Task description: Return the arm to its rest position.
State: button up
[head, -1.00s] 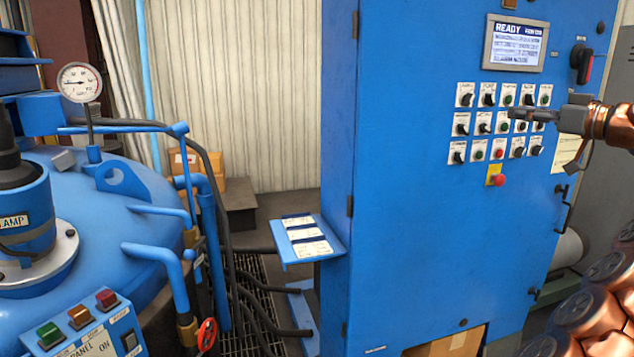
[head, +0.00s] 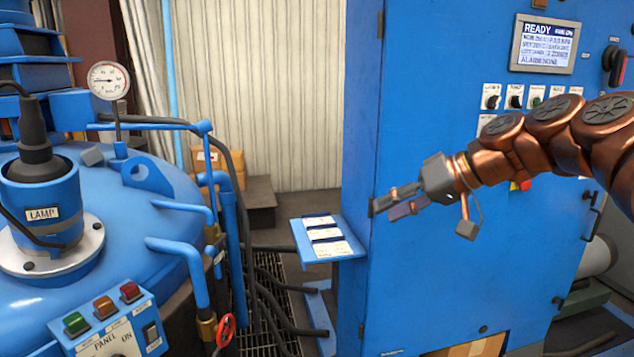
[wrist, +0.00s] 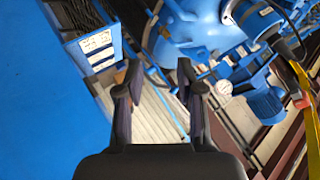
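My gripper (head: 385,206) is in front of the blue control cabinet (head: 432,265) in the head view, at the end of my copper-coloured arm that reaches in from the right. Its fingers point left, toward the gap between the cabinet and the furnace. In the wrist view the two fingers (wrist: 157,95) stand apart with nothing between them. The arm covers most of the cabinet's switch rows. The screen (head: 543,45) above reads READY.
A small blue shelf with cards (head: 328,240) juts from the cabinet's left side, below and left of my gripper. The blue furnace lid (head: 110,235), with gauge (head: 109,80), pipes and lamp, fills the left. Cardboard boxes (head: 222,165) stand behind.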

jog(key=s+a+f+m+g+h, duration=0.1)
jog(key=s+a+f+g+h, duration=0.1)
jog(key=s+f, duration=0.6)
jog(key=s+a+f+g+h, duration=0.2)
jog(key=s+f, duration=0.5)
jog(key=s, duration=0.2)
jog(key=s+d+f+m+g+h, duration=0.1)
jog(key=s+d+f, duration=0.3)
jog(key=s, duration=0.5)
jog(key=s+d+f+m+g+h, duration=0.1)
jog(key=s+d+f+h, duration=0.3)
jog(key=s+f, duration=0.3)
jog(key=shift+s+d+f+m+g, duration=0.2)
jog(key=shift+s+d+m+g, duration=0.15)
jog(key=shift+s, duration=0.55)
jog(key=shift+o, duration=0.4)
jog(key=shift+d, duration=0.1)
